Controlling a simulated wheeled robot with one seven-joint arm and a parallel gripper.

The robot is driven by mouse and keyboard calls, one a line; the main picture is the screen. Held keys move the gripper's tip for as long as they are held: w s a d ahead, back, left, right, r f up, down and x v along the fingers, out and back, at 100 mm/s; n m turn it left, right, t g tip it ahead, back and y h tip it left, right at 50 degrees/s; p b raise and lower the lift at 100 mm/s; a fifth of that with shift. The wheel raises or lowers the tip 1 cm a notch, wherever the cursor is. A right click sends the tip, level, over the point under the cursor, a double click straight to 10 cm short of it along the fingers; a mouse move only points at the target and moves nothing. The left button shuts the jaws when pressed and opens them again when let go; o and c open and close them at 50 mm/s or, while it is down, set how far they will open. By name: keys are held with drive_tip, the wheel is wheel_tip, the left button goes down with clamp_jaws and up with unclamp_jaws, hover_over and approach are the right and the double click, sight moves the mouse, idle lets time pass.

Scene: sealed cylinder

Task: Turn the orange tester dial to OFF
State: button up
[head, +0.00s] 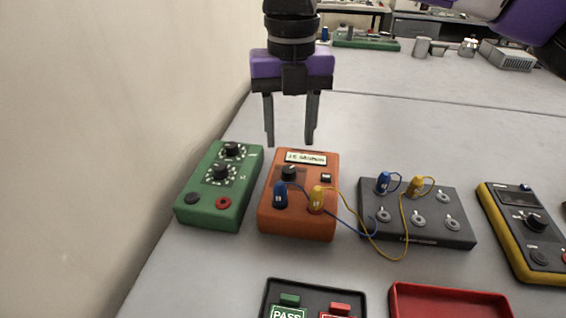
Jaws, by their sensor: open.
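The orange tester (297,232) sits on the grey table in the head view, left of centre. Its black dial (289,174) is on the upper left of its face; its setting is too small to read. A blue plug (280,196) and a yellow plug (317,199) stand in the tester just in front of the dial. A label and a small dark window are on its face. My gripper (290,142) points down above the tester's far edge, open and empty, with its two fingers apart. It appears clear of the dial.
A green box (211,215) with two dials stands close left, near the wall. A dark terminal block (420,235) is on the right, joined to the tester by blue and yellow leads. A yellow meter (525,240) is farther right. PASS tray (271,300) and red tray (450,292) lie in front.

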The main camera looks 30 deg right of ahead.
sight(289, 170)
drive_tip(key=shift+f, duration=3.6)
clamp_jaws()
